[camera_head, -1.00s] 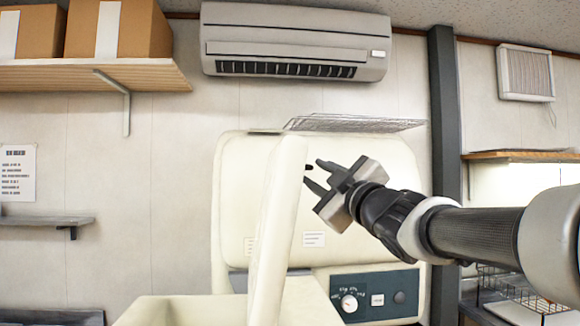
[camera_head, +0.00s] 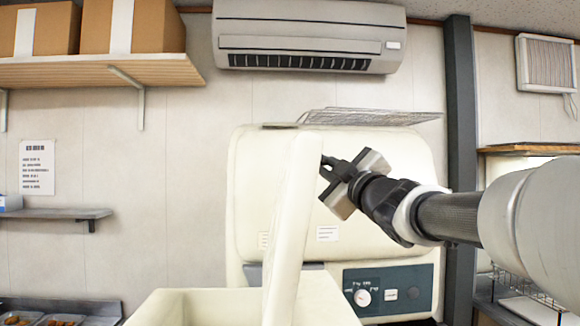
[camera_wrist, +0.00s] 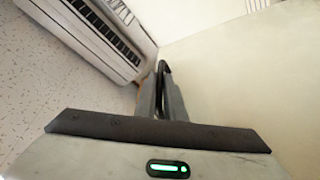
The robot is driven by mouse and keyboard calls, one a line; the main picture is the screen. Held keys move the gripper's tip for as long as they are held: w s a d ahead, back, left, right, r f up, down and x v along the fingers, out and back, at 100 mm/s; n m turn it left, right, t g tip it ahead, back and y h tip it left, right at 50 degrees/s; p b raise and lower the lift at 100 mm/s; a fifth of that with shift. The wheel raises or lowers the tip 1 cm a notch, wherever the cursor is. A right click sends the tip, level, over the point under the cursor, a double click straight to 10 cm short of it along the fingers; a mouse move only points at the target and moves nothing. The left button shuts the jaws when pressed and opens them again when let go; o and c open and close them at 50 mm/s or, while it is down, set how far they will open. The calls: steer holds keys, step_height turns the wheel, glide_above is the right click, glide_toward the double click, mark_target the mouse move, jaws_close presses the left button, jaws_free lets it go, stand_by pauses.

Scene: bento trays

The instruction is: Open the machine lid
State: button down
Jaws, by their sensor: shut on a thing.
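The machine (camera_head: 335,262) is a cream box with a dark control panel, a white dial and a rounded back housing. Its cream lid (camera_head: 295,215) stands raised and almost edge-on in the head view, tilting slightly right at the top, above the open cream basin. My gripper (camera_head: 325,168) reaches in from the right at the lid's upper right side. It is shut on the lid; the lid's edge partly hides the fingertips. In the wrist view my gripper's fingers (camera_wrist: 161,82) are close together around a dark piece, beside a broad cream surface.
A wire rack (camera_head: 370,117) lies on top of the back housing. An air conditioner (camera_head: 308,38) hangs above. A wooden shelf with boxes (camera_head: 95,70) is at upper left, and trays of food (camera_head: 55,319) are at lower left. A dark post (camera_head: 461,150) stands behind my arm.

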mark_target(319, 175)
steer(key=a+n, duration=0.1)
steer(key=a, duration=0.2)
steer(key=a+r+n+g, duration=0.1)
steer(key=a, duration=0.2)
steer(key=a+n+y, duration=0.1)
steer(key=a+n, duration=0.1)
steer(key=a, duration=0.1)
steer(key=shift+a+r, duration=0.25)
steer(key=shift+a, duration=0.05)
steer(key=shift+a+n+g, duration=0.3)
steer(key=shift+a, duration=0.2)
steer(key=c, duration=1.9)
jaws_free()
steer(key=shift+o, duration=0.3)
steer(key=shift+s+d, duration=0.1)
steer(key=v, duration=1.6)
steer(key=shift+s, duration=0.1)
steer(key=shift+s+d+f, duration=0.2)
steer(key=shift+s, duration=0.3)
steer(key=shift+s, duration=0.15)
